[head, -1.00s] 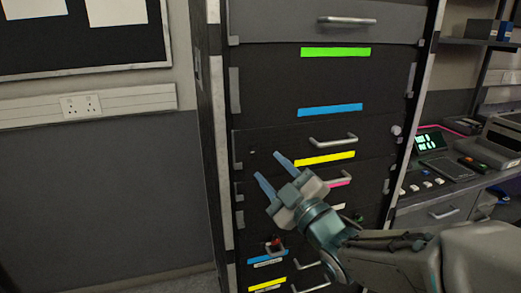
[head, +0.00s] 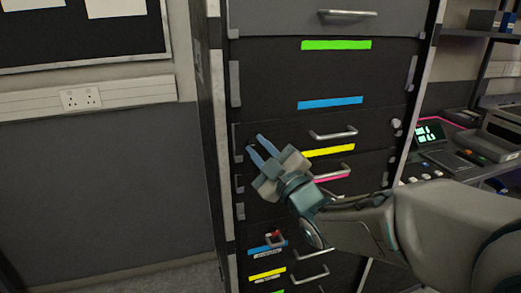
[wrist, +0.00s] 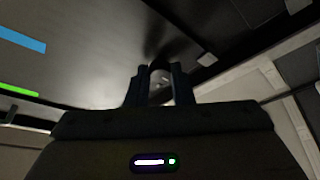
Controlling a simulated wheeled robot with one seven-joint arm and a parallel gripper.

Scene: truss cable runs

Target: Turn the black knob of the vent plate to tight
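The vent plate (head: 282,130) is a dark panel with a metal handle at its right, between the blue and yellow strips on the rack front. My gripper (head: 254,142) is at the plate's left part, fingertips at its surface. In the wrist view the black knob (wrist: 160,76) shows as a small round thing with a paler face between the two fingers (wrist: 160,88). The fingers lie close along both sides of it and look shut on it. I cannot read which way the knob is turned.
More drawers with handles and coloured strips lie above and below. A small red-tipped part (head: 276,237) shows on a lower panel. A pale round knob (head: 396,124) is at the rack's right edge. A desk with devices (head: 455,160) stands to the right.

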